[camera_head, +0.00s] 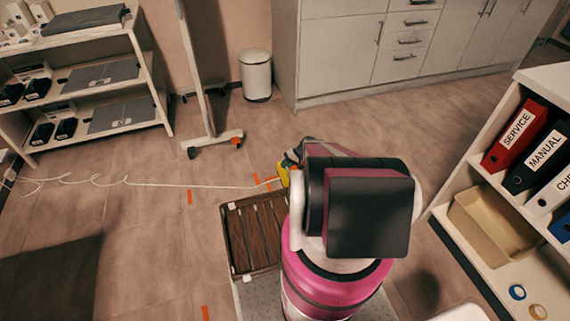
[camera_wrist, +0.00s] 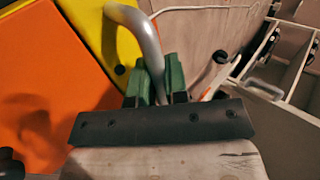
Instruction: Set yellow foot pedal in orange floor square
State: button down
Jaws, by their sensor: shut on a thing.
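The yellow foot pedal (camera_head: 283,176) shows in part in the head view, just beyond my arm, which hides the rest of it. In the wrist view the yellow pedal body (camera_wrist: 88,22) has a broad orange face (camera_wrist: 45,75) beside it and a bent grey tube handle (camera_wrist: 150,42). My gripper (camera_wrist: 160,78) has green fingers shut around this handle. Short orange floor strips (camera_head: 257,179) lie just left of the pedal. I cannot make out a whole orange square, and whether the pedal touches the floor is unclear.
A white cable (camera_head: 190,186) runs across the floor from the left to the pedal. A stand foot (camera_head: 212,142) is behind it. A brown slatted tray (camera_head: 250,235) is nearer me. Shelves stand left (camera_head: 148,62) and right (camera_head: 468,165); a bin (camera_head: 257,76) is at the back.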

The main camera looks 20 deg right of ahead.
aim_at(285, 172)
jog(key=shift+f, duration=4.45)
jog(key=c, duration=1.1)
grip_release()
jog(key=shift+w, duration=0.1)
jog(key=shift+o, duration=0.2)
jog(key=v, duration=1.1)
jog(key=shift+r, duration=0.3)
